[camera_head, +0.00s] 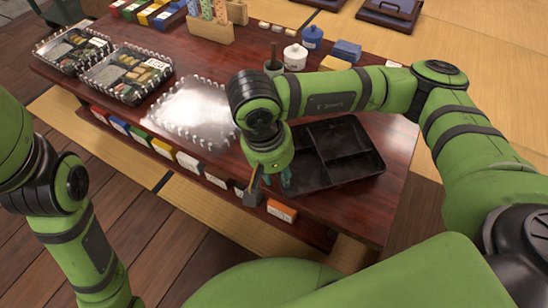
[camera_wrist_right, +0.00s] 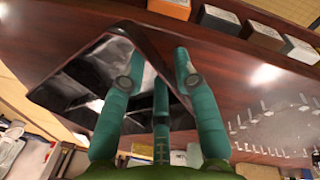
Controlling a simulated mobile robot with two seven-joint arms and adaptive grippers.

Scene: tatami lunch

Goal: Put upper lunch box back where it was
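A black, empty, compartmented lunch box (camera_head: 341,184) lies on the dark red table (camera_head: 215,70) at its front right. Two filled lunch boxes with clear lids, a left one (camera_head: 68,62) and a right one (camera_head: 128,90), sit at the table's left. I cannot tell which box is the upper one. My right gripper (camera_head: 284,180) is low at the black box's left side. In the right wrist view its teal fingers (camera_wrist_right: 160,62) straddle the rim of the black box (camera_wrist_right: 75,85). Whether they grip it is unclear. My left gripper is out of view; only the left arm shows.
A clear spiky-edged lid (camera_head: 192,108) lies on the table left of the black box. Small boxes (camera_head: 188,163) line a shelf below the front edge. Cups, a white pot (camera_head: 295,57) and a blue box (camera_head: 347,50) stand behind my right forearm.

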